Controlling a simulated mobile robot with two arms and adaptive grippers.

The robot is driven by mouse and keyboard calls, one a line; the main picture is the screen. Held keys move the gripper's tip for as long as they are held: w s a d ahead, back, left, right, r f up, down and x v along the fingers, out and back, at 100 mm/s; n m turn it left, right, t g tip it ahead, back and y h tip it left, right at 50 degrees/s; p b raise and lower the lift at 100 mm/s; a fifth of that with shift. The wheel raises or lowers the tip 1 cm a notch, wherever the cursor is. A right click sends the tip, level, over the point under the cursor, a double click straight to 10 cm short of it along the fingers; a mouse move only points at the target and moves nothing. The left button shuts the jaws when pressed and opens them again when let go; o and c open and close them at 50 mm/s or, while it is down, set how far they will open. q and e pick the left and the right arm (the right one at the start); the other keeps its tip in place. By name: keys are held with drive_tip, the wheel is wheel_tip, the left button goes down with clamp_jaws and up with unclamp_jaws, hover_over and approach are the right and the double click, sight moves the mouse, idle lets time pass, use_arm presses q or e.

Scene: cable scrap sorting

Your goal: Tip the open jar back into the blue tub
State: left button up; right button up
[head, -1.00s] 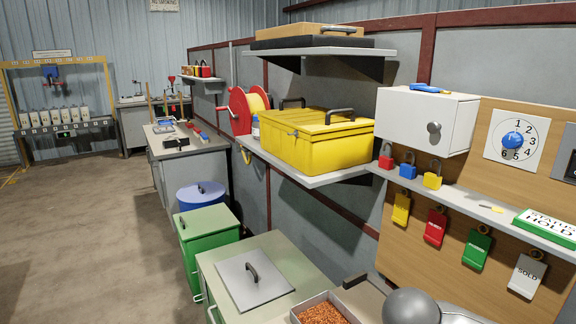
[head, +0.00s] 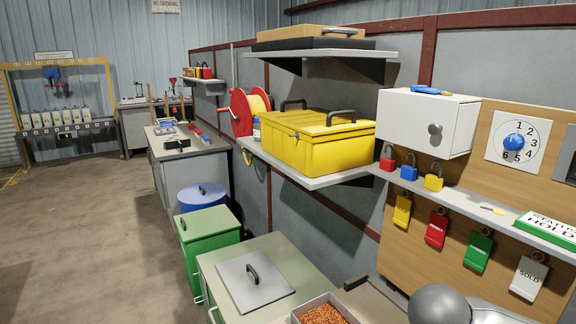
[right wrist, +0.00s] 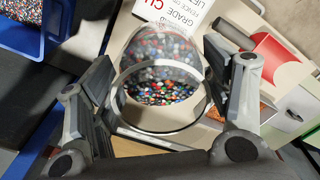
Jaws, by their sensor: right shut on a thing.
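The clear open jar (right wrist: 158,125) is in the right wrist view, its round mouth toward the camera and multicoloured granules inside. My right gripper (right wrist: 160,95) has its fingers on either side of the jar and is shut on it. A blue tub (right wrist: 22,42) shows at the upper left of that view, cut off by the frame, with similar granules in it. The jar is to the right of the tub, apart from it in the picture. My left gripper is in neither view.
A white printed sign (right wrist: 170,12) and a red-and-cream object (right wrist: 280,58) are close to the jar. In the head view, a tray of copper-coloured granules (head: 298,313) is at the bottom, beside a green cabinet with a grey lid (head: 255,280). Floor at left is clear.

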drive_tip(key=n, duration=0.4)
drive_tip(key=shift+s+d+r, duration=0.25)
drive_tip(key=shift+r, duration=0.05)
drive_tip(key=m, duration=0.4)
drive_tip(key=a+f+m, duration=0.1)
drive_tip(key=m, duration=0.1)
drive_tip(key=shift+w, duration=0.4)
drive_tip(key=m, duration=0.4)
drive_tip(key=a+f+m, duration=0.1)
drive_tip(key=m, duration=0.2)
drive_tip(key=shift+w, duration=0.35)
drive_tip(key=m, duration=0.4)
drive_tip(key=a+f+m, duration=0.1)
drive_tip(key=m, duration=0.2)
drive_tip(key=shift+w, duration=0.25)
drive_tip(key=m, duration=0.4)
drive_tip(key=a+f+m, duration=0.1)
drive_tip(key=m, duration=0.1)
drive_tip(key=shift+w+m, duration=0.3)
drive_tip(key=shift+m, duration=0.1)
